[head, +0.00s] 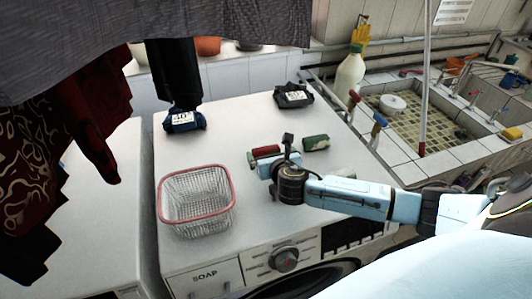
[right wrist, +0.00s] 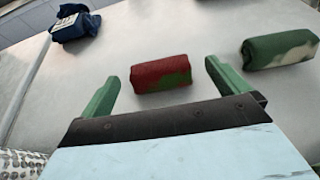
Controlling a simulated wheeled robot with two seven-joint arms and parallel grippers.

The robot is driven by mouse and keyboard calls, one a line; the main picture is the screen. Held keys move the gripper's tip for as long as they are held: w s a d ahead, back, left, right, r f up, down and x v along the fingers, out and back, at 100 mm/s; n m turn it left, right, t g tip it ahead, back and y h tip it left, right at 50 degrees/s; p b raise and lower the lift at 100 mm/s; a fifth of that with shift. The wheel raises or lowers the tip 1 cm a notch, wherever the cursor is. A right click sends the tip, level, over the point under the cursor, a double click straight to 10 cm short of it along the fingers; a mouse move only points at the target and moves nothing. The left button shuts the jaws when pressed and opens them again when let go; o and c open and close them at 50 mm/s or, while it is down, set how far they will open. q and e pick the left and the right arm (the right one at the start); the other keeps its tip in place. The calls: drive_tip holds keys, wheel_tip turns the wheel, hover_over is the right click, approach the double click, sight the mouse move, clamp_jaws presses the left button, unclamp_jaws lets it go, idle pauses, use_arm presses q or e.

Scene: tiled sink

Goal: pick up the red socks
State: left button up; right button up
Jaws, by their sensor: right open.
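The red socks (head: 265,150) are a rolled bundle, red with a green patch, on the white washing machine top. In the right wrist view the red socks (right wrist: 161,74) show between and just ahead of my two green fingertips, with a gap on each side. My right gripper (head: 268,157) is open and empty, close by the socks on their near side. It also shows at the bottom of the right wrist view (right wrist: 161,80). I cannot tell how high its fingers are above the surface. My left gripper is out of view.
A green-and-cream bundle (head: 316,142) lies to the right, a black bundle (head: 293,96) behind, a blue one (head: 183,121) back left. A red-rimmed wire basket (head: 197,172) stands to the left. Dark cloth (head: 60,150) hangs at the left. A tiled sink (head: 425,130) is at the right.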

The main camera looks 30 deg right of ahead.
sight(267, 149)
drive_tip(key=shift+w+d+f, duration=0.15)
drive_tip(key=shift+w+f, duration=0.05)
drive_tip(key=shift+w, duration=0.45)
drive_tip(key=x, duration=0.3)
drive_tip(key=shift+w+f, duration=0.2)
drive_tip(key=shift+w, duration=0.2)
